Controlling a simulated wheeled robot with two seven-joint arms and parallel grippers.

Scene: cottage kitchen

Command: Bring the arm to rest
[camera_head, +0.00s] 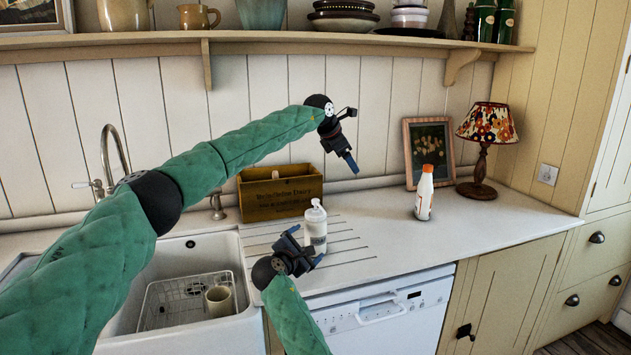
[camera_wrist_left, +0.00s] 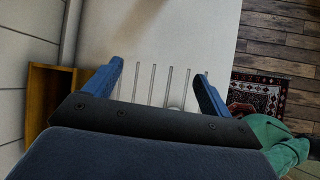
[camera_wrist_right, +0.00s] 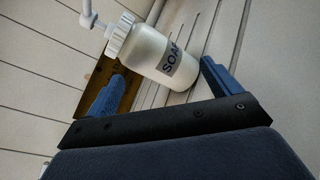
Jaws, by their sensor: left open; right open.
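My left arm comes in from the left in the head view, clad in green, and reaches up across the picture. Its gripper (camera_head: 350,162) hangs in the air in front of the back wall, to the right of the wooden box. In the left wrist view the left gripper (camera_wrist_left: 160,85) has its blue fingers wide apart with nothing between them. My right gripper (camera_head: 304,248) is low at the counter's front edge, beside the white soap bottle (camera_head: 315,228). In the right wrist view the right gripper (camera_wrist_right: 155,92) is open, and the soap bottle (camera_wrist_right: 155,55) shows beyond its fingers.
A wooden box (camera_head: 281,197) stands at the back of the counter. A white bottle with an orange cap (camera_head: 424,195), a picture frame (camera_head: 428,150) and a lamp (camera_head: 487,130) stand to the right. The sink (camera_head: 150,318) holds a rack and a mug (camera_head: 219,300). Counter right of the soap is mostly clear.

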